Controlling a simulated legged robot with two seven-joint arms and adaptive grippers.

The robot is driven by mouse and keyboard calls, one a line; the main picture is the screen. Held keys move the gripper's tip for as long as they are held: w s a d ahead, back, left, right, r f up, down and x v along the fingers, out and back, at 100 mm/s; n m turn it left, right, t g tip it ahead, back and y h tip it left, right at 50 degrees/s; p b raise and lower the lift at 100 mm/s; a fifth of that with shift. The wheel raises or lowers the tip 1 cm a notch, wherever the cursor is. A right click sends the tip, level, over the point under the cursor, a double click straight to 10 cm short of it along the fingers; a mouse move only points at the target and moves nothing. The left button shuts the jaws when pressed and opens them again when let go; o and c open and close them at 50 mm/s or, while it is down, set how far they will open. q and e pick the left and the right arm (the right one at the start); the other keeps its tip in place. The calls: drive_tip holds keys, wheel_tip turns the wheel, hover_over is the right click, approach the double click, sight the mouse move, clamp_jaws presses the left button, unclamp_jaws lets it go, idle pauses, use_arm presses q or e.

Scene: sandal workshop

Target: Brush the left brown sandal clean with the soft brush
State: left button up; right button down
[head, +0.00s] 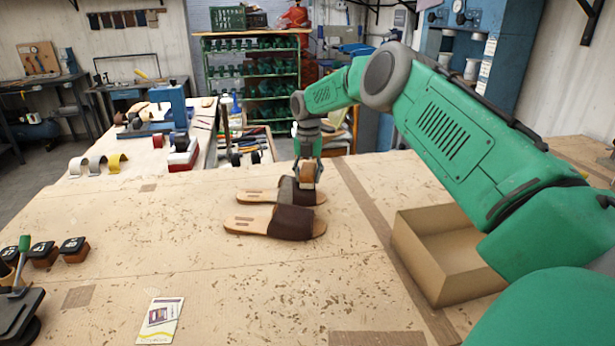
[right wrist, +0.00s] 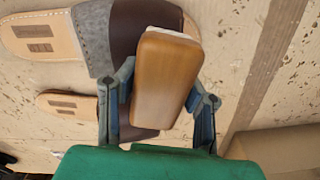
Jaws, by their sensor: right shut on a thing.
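My right gripper (head: 307,172) is shut on the soft brush (head: 308,175), a brown wooden block. The right wrist view shows the brush (right wrist: 165,80) between both fingers (right wrist: 160,100), with pale bristles at its far edge. The farther brown sandal (head: 255,196), the left one by its toe pointing right, lies flat just under the brush. In the right wrist view its strap has a grey, dusty-looking band (right wrist: 92,38) beside dark brown. The nearer sandal (head: 290,222) lies parallel, with a brown strap. I cannot tell whether the bristles touch the sandal. My left gripper is out of view.
An open cardboard box (head: 440,255) stands on the right of the worktable (head: 200,260). A printed card (head: 160,320) lies in front, and several small dark-topped blocks (head: 74,250) stand at the left.

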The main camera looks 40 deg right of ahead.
drive_tip(key=shift+w+d+f+b, duration=0.15)
drive_tip(key=shift+w+d+b, duration=0.45)
drive_tip(key=shift+w+b, duration=0.15)
drive_tip(key=shift+w+d+b, duration=0.2)
drive_tip(key=shift+w+b, duration=0.1)
drive_tip(key=shift+b, duration=0.05)
drive_tip(key=shift+p, duration=0.35)
drive_tip(key=shift+s+a+r+p, duration=0.3)
drive_tip(key=shift+s+p, duration=0.15)
drive_tip(key=shift+p, duration=0.2)
drive_tip(key=shift+s+a+f+p, duration=0.15)
drive_tip(key=shift+s+a+p, duration=0.4)
drive_tip(key=shift+s+p, duration=0.1)
drive_tip(key=shift+f, duration=0.1)
drive_tip(key=shift+w+d+f+b, duration=0.1)
drive_tip(key=shift+w+d+b, duration=0.2)
drive_tip(key=shift+b, duration=0.1)
drive_tip(key=shift+w+d+b, duration=0.55)
drive_tip(key=shift+w+b, duration=0.2)
drive_tip(key=shift+b, duration=0.45)
drive_tip(key=shift+r+p, duration=0.2)
drive_tip(key=shift+p, duration=0.15)
